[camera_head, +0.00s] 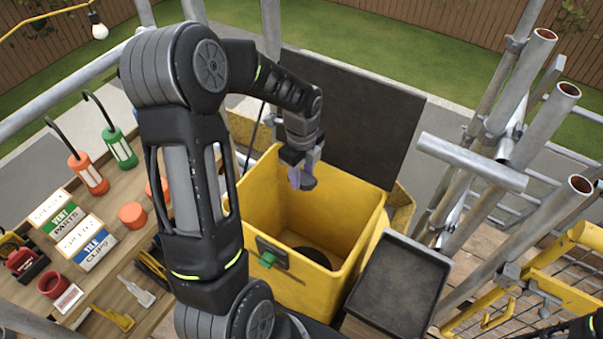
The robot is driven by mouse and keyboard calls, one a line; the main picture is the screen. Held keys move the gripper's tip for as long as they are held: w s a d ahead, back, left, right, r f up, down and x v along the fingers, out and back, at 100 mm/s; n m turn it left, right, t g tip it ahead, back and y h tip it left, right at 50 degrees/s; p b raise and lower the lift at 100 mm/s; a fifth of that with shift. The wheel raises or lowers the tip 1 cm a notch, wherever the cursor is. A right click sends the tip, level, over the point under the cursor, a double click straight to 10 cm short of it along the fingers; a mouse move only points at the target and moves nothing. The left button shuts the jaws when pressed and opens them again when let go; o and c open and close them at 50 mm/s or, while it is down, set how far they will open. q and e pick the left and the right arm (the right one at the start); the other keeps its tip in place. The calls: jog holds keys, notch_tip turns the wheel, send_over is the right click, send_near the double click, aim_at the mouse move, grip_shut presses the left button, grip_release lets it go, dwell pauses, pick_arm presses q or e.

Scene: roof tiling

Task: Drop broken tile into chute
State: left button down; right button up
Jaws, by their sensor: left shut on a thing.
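My left arm reaches in from the left, and its left gripper (302,184) points down over the yellow chute box (300,285). The gripper is shut on a small purplish piece, which looks like the broken tile (294,178); the fingers hide much of it. The piece is above the open top of the box, near its far side, and appears clear of the walls. A dark round opening (313,257) shows at the bottom of the box. My right gripper is not visible.
A dark upright panel (350,115) stands behind the box. A black tray (398,285) is to its right, with scaffold poles (515,100) beyond. A wooden bench (125,235) on the left holds orange and green lamps, labelled boxes and small tools.

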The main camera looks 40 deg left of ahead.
aim_at(302, 188)
pick_arm(q)
jog(key=shift+f, duration=0.1)
jog(key=shift+f+b, duration=0.3)
jog(key=shift+f, duration=0.3)
jog(key=shift+f+b, duration=1.4)
jog(key=shift+f, duration=0.9)
jog(key=c, duration=0.8)
grip_release()
jog(key=shift+r, duration=0.1)
